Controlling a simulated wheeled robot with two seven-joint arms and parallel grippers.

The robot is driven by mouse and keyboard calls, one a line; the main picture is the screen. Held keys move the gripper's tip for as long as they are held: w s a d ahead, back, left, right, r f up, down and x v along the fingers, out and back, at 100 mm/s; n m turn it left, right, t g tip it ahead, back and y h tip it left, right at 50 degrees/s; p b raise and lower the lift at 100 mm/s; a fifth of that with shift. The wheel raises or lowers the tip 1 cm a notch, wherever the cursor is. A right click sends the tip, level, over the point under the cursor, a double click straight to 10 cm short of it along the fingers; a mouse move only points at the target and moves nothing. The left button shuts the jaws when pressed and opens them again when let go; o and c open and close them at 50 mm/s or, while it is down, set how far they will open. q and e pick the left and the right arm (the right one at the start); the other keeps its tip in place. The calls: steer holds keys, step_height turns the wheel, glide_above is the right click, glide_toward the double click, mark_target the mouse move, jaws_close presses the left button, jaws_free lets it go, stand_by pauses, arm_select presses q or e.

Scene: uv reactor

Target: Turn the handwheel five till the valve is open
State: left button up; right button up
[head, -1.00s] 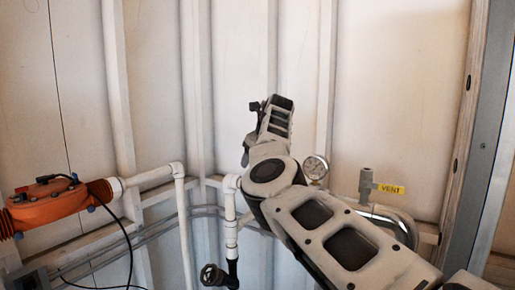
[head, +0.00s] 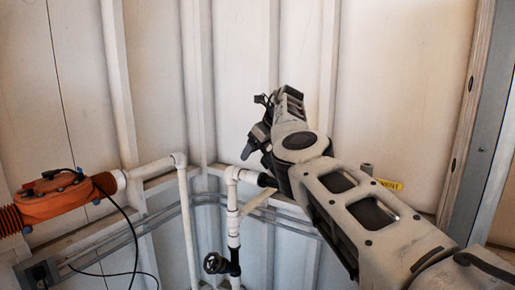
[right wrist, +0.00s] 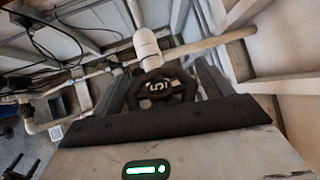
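A black handwheel marked 5 (right wrist: 158,88) shows in the right wrist view, below a white pipe elbow and facing the camera. My right gripper (right wrist: 160,92) appears open, with dark fingers to either side of the wheel; I cannot tell whether they touch it. In the head view my right gripper (head: 256,143) is high in front of the wall, pointing left and downward. A black handwheel (head: 215,263) sits low on a vertical pipe there, well below the gripper; its number is not readable. My left gripper is not in view.
White pipes (head: 182,220) run along the corner. An orange unit (head: 60,197) with a black cable is at the left. A yellow tag (head: 389,185) is partly hidden behind my right arm. The upper wall (head: 400,70) is clear.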

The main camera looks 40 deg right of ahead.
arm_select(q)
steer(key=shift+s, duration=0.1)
arm_select(e)
steer(key=shift+o, duration=0.4)
steer(key=shift+s+r+b, duration=0.15)
steer(key=shift+r+b, duration=0.05)
steer(key=shift+b, duration=0.1)
arm_select(q)
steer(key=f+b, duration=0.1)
steer(key=b, duration=0.1)
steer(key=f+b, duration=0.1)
steer(key=b, duration=0.1)
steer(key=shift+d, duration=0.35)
arm_select(e)
steer(key=v, duration=1.5)
steer(key=shift+r, duration=0.2)
steer(key=shift+s, duration=0.1)
